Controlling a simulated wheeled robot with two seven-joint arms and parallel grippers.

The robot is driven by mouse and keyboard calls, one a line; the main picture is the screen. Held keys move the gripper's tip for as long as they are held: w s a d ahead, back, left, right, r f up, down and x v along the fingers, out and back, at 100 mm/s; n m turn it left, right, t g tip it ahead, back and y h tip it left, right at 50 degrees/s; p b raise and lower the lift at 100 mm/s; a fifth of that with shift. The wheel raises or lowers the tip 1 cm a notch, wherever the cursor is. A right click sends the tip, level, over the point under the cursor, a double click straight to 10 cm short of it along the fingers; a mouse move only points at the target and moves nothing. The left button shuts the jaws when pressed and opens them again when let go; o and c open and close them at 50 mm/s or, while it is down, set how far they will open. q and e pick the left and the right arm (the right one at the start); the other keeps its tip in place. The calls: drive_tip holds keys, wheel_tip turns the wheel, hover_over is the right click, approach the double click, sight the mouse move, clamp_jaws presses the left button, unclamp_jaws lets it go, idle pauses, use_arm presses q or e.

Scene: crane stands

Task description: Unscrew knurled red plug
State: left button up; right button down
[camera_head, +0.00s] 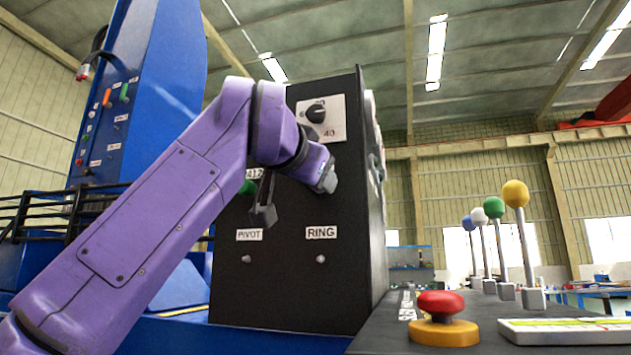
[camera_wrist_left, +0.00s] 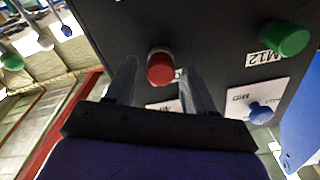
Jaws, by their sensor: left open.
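The red plug (camera_wrist_left: 160,69) is a short red cylinder on the dark face of the control box (camera_head: 290,285). In the left wrist view it lies between the two fingers of my left gripper (camera_wrist_left: 158,72), with a visible gap on each side. My left gripper (camera_head: 266,205) is open. I cannot tell how deep the fingers reach along the plug. In the head view my purple arm and gripper hide the plug. My right gripper is in neither view.
A green plug (camera_wrist_left: 288,38) beside an M12 label and a blue knob (camera_wrist_left: 260,112) are on the same box. A black dial (camera_head: 316,113) sits above. A red mushroom button (camera_head: 441,303) and several ball-topped levers (camera_head: 516,194) stand on the console at right.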

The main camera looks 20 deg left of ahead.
use_arm(q)
drive_tip(key=m+p, duration=1)
drive_tip(key=m, duration=2)
drive_tip(key=shift+f+m, duration=0.1)
drive_tip(key=shift+m, duration=0.3)
